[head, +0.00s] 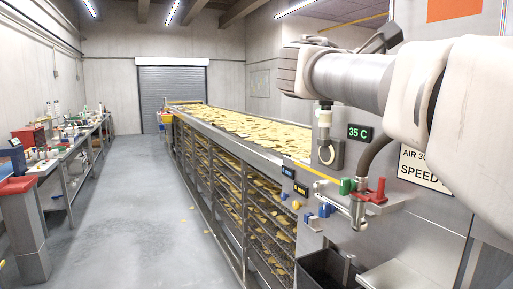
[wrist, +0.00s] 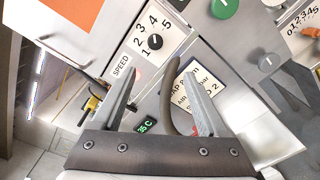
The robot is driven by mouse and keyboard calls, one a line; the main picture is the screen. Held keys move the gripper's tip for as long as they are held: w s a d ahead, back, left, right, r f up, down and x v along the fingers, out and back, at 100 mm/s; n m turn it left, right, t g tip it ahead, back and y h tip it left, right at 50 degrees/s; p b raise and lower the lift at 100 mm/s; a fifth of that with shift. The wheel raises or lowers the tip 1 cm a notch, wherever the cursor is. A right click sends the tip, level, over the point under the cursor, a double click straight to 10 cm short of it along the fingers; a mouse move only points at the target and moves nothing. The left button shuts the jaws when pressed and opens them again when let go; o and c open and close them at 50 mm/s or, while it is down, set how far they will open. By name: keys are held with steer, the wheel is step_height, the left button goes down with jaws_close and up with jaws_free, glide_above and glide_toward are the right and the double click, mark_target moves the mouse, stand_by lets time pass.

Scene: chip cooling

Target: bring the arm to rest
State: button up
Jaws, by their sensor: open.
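My arm (head: 350,80) reaches in from the right edge of the head view, raised in front of the cooling machine's panel. Its far end is at the upper middle, and the fingers cannot be clearly made out there. In the wrist view my gripper (wrist: 158,76) shows two grey fingers set well apart, with nothing held between them. Beyond the fingers is the machine panel, with a speed dial (wrist: 155,42) and a green 35 C display (wrist: 147,124). The 35 C display also shows in the head view (head: 358,133), below the arm.
A long conveyor (head: 235,122) covered with chips runs back, with racks of chips below. A red clamp-like fitting (head: 372,192) and a green knob (head: 346,186) stand at the near end. A cluttered bench (head: 66,145) is at left. The floor aisle (head: 135,215) is mostly clear.

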steer(key=s+f+m+y, duration=0.1)
steer(key=s+f+y, duration=0.3)
steer(key=f, duration=0.7)
steer(key=s+a+f+m+y, duration=0.3)
steer(key=s+a+f+y, duration=0.1)
steer(key=f, duration=0.4)
steer(key=s+a+f+m+y, duration=0.3)
steer(key=s+a+f, duration=0.3)
steer(key=f, duration=0.3)
steer(key=s+a+f+m+g+y, duration=0.1)
steer(key=s+a+f+m+y, duration=0.3)
steer(key=f, duration=0.5)
steer(key=shift+s+a+y, duration=0.45)
steer(key=shift+s+y, duration=0.15)
steer(key=shift+s, duration=0.15)
steer(key=c, duration=0.4)
steer(key=shift+d, duration=0.2)
